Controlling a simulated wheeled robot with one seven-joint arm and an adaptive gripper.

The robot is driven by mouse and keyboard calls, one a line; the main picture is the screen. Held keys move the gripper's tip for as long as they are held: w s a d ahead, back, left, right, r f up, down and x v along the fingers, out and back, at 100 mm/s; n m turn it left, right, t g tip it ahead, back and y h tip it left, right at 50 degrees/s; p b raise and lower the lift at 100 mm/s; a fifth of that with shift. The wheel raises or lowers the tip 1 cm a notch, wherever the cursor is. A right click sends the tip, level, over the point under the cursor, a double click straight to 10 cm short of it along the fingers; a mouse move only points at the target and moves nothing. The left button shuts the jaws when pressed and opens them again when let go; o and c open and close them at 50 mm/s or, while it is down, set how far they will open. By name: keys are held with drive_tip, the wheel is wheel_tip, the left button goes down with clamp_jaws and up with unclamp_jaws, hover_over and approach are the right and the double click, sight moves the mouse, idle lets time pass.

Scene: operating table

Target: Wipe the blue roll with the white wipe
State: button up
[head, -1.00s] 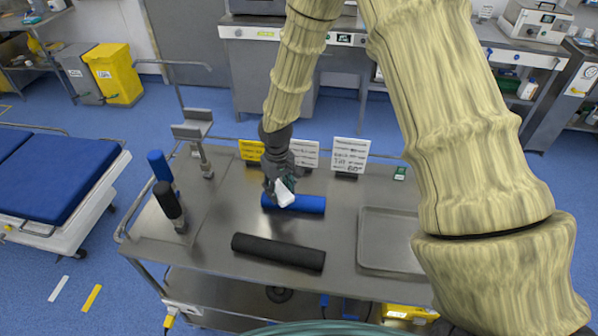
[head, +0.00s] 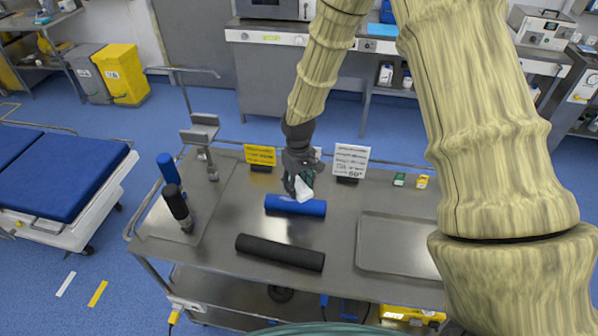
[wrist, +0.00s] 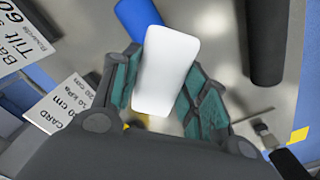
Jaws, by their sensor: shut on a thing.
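The blue roll (head: 283,206) lies on the steel table, left to right in the head view. My gripper (head: 303,184) is over its right half, shut on the white wipe (head: 304,191). In the wrist view the wipe (wrist: 166,70) sits between the finger pads of my gripper (wrist: 165,85) and covers part of the blue roll (wrist: 140,18) beyond it. Whether the wipe touches the roll or hangs just above it, I cannot tell.
A black roll (head: 280,252) lies in front of the blue one. A shallow steel tray (head: 398,247) is at right. Blue and black upright handles (head: 176,206) stand at left. Cards, one yellow (head: 259,155) and one white (head: 350,160), stand along the back.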

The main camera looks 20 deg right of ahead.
drive_tip(key=shift+r+p, duration=0.95)
drive_tip(key=shift+r, duration=0.85)
